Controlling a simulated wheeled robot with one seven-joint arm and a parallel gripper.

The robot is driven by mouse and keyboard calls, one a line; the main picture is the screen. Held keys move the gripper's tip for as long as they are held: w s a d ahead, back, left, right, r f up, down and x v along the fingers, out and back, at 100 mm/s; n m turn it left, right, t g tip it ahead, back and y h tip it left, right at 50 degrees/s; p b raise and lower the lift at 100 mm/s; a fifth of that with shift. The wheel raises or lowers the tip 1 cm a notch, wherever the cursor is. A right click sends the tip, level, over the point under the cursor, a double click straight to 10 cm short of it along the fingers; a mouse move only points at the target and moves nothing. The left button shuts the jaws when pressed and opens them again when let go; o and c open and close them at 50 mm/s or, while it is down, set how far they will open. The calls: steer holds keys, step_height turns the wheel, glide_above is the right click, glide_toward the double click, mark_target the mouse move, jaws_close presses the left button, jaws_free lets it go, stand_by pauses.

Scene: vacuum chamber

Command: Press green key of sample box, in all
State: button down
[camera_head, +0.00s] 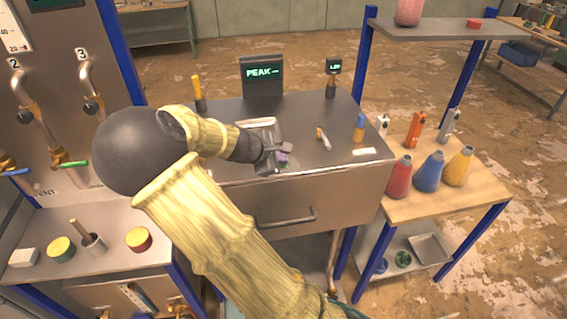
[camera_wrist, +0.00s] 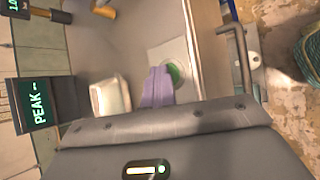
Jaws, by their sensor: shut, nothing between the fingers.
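The sample box is not clearly identifiable. A round green key (camera_wrist: 174,75) sits on a pale square plate (camera_wrist: 160,52) on the grey counter top in the wrist view. My gripper (camera_wrist: 158,82) is shut and empty, with its purple fingertips right beside the green key and covering part of it. I cannot tell whether they touch it. In the head view my gripper (camera_head: 284,158) points down at the counter's front edge, and hides most of the plate. A white open dish (camera_wrist: 110,97) lies beside the fingers in the wrist view.
A dark display reading PEAK (camera_head: 262,73) stands at the counter's back. A yellow-handled tool (camera_head: 198,92) and a blue-and-orange bottle (camera_head: 359,128) stand on the counter. A drawer handle (camera_head: 287,218) sticks out below. Coloured flasks (camera_head: 428,172) stand on the right table.

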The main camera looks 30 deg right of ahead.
steer(key=shift+r+p, duration=0.85)
steer(key=shift+r, duration=0.1)
step_height(320, 180, up, 5)
steer(key=p, duration=0.4)
steer(key=shift+p, duration=0.3)
steer(key=shift+f, duration=0.2)
steer(key=s+a+f+m+g+y+b, duration=0.1)
steer(key=s+a+f+m+y+b, duration=0.25)
steer(key=s+a+f+m, duration=0.3)
steer(key=s+a+m+y+b, duration=0.2)
steer(key=s+a+m+y, duration=0.3)
steer(key=s, duration=0.7)
steer(key=a+m, duration=0.1)
steer(key=a, duration=0.1)
steer(key=shift+a, duration=0.3)
